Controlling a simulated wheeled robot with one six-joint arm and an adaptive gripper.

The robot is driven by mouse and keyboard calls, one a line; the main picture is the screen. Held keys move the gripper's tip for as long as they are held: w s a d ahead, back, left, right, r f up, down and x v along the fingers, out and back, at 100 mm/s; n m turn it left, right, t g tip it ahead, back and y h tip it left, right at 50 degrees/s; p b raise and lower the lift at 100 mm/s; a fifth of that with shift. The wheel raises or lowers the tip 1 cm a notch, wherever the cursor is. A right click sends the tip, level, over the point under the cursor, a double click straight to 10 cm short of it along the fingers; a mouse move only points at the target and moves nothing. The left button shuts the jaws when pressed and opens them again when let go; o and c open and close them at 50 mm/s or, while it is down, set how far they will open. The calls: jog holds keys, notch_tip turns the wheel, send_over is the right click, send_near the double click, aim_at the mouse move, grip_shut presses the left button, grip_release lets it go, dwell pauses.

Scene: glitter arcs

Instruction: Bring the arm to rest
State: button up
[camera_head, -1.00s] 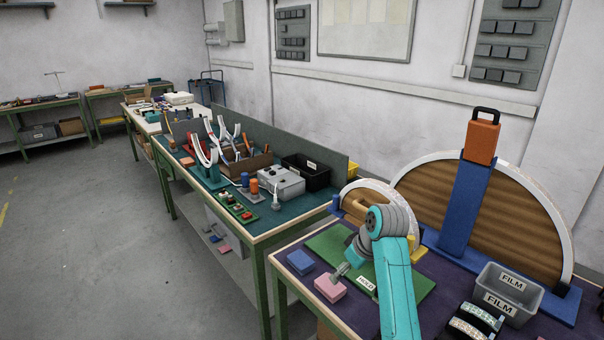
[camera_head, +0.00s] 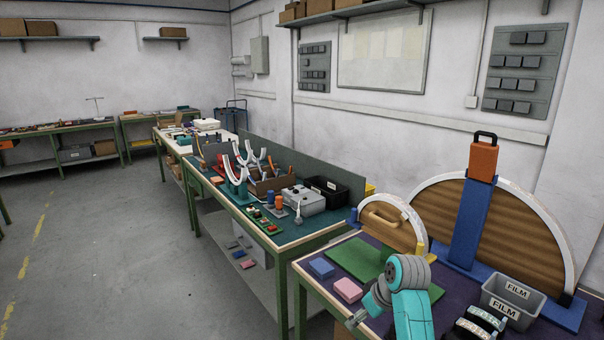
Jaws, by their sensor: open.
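My teal arm (camera_head: 412,308) with its grey joint rises at the bottom of the view, over the near bench. My gripper (camera_head: 354,321) is small in the picture, low and left of the arm, near the bench's front edge. It is open, and I see nothing between its fingers. A pink block (camera_head: 348,289) lies just beyond it on the bench, apart from it in the picture. A blue block (camera_head: 321,268) lies farther back.
A green mat (camera_head: 356,257) lies behind my arm. To the right stand a grey FILM bin (camera_head: 512,296), banded rolls (camera_head: 480,322) and a large half-round board (camera_head: 530,235) with a blue post. A second bench (camera_head: 299,237) holds tools. The floor at left (camera_head: 120,260) is clear.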

jog(key=s+f+m+t+h, duration=0.1)
jog(key=s+f+m+t, duration=0.25)
jog(key=s+f, duration=1.55)
jog(key=s+d+f+m+t, duration=0.15)
jog(key=s+f, duration=0.25)
jog(key=s, duration=0.4)
jog(key=s+r+m+t+h, duration=0.1)
jog(key=s+r+t+h, duration=0.3)
jog(key=s, duration=1.4)
jog(key=s+d+r+m+t+y, duration=0.1)
jog(key=s+r+y, duration=0.1)
jog(key=s+r, duration=1)
notch_tip(320, 180, up, 4)
jog(key=shift+f+t, duration=0.2)
jog(key=shift+t, duration=0.1)
